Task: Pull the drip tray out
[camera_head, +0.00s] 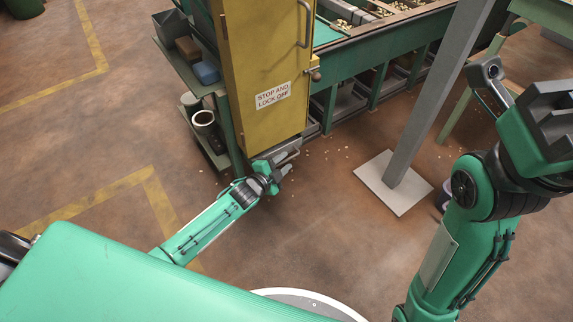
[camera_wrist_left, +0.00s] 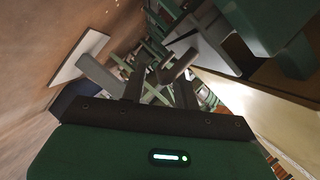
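The drip tray seems to be the grey, lipped piece (camera_head: 286,151) low at the foot of the yellow cabinet; only its front end shows, and the rest is hidden under the cabinet. My left gripper (camera_head: 283,180) is just in front of and below this piece, near the floor. Its fingers look apart, with nothing clearly between them. In the left wrist view the fingers (camera_wrist_left: 158,80) also stand apart, with green framework behind the gap. I cannot tell whether a finger touches the tray. My right arm is at the right; its gripper's fingers cannot be made out.
The yellow cabinet (camera_head: 262,60) stands above my left gripper, with a shelf unit (camera_head: 187,72) to its left. A grey post on a pale base plate (camera_head: 394,183) stands to the right. Small nuts lie scattered on the floor. Open floor lies at front left.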

